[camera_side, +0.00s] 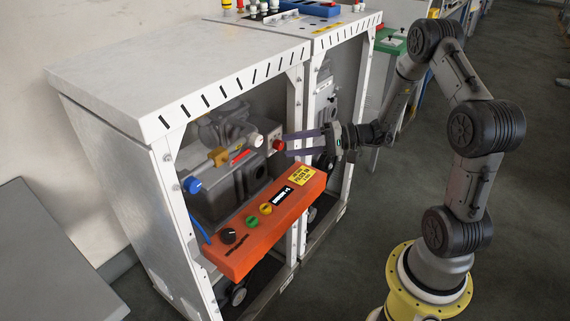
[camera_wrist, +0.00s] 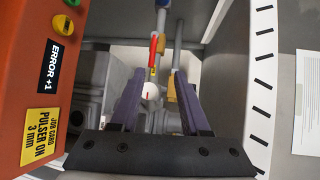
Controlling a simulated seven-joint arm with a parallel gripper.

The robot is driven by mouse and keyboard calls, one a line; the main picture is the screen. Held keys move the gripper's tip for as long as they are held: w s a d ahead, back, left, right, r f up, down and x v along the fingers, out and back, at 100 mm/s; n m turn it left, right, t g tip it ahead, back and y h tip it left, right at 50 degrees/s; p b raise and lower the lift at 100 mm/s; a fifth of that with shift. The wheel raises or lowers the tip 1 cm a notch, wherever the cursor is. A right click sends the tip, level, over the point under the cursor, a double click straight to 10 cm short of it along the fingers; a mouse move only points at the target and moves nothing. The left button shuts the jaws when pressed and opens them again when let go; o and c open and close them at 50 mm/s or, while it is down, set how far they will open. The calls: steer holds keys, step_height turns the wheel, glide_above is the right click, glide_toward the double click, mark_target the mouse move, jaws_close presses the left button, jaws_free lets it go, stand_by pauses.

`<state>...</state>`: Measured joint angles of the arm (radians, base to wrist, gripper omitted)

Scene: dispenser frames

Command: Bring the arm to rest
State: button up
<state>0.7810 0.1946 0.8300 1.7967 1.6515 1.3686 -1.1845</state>
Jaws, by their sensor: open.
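My gripper (camera_side: 287,145) is at the front opening of the white cabinet, with its two purple fingers pointing left into it. The fingers are apart with nothing held between them. In the side view a red button (camera_side: 278,145) on a grey box shows right by the fingertips; I cannot tell whether they touch it. In the wrist view my gripper (camera_wrist: 159,75) is open, and a white round knob (camera_wrist: 151,92) and a red lever (camera_wrist: 153,48) show in the gap, beyond the fingers. In the side view the white knob (camera_side: 257,141) is left of the fingertips.
An orange panel (camera_side: 240,246) with buttons, a dial and labels runs across the cabinet front, below my gripper. The white cabinet (camera_side: 190,68) has a top and posts close around the fingers. A blue knob (camera_side: 192,185) sits at the left. Open floor (camera_side: 535,150) lies right.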

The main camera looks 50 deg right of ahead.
steer(key=a+r+n+g+y, duration=0.2)
steer(key=a+r+n, duration=0.3)
steer(key=a+r, duration=0.3)
steer(key=s+a+r+n+g, duration=0.65)
steer(key=s+a, duration=0.35)
steer(key=a, duration=0.2)
steer(key=s+n+g+h, duration=0.25)
steer(key=s+h, duration=0.25)
steer(key=s, duration=0.6)
steer(key=s+d+f+m+t+h, duration=0.2)
steer(key=d+h, duration=0.4)
steer(key=d, duration=0.4)
steer(key=shift+s+f+m+t+h, duration=0.15)
steer(key=shift+s+m+t+h, duration=0.2)
steer(key=shift+s+t, duration=0.4)
steer(key=shift+w, duration=0.15)
